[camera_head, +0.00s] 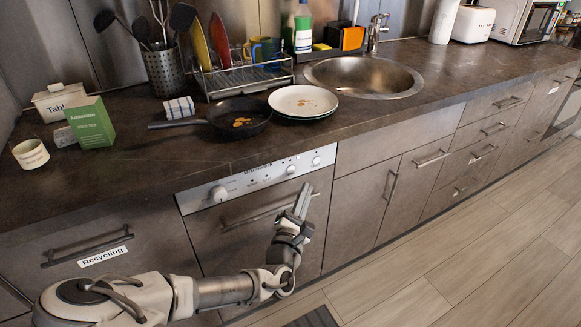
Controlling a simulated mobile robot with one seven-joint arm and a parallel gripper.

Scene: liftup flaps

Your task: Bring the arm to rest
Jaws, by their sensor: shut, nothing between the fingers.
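My gripper (302,201) is in front of the dishwasher (260,240), near its handle bar and below the control panel. The fingers point up and look shut, with nothing between them. My arm reaches in from the lower left and bends upward at the wrist. I cannot tell whether the gripper touches the handle or only stands in front of it. The dishwasher door looks closed.
The counter (400,107) above holds a frying pan (240,117), stacked plates (303,101), a dish rack (240,75), a green box (90,122) and a cup (31,154). A sink (365,76) lies right of them. The floor (450,260) at right is clear.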

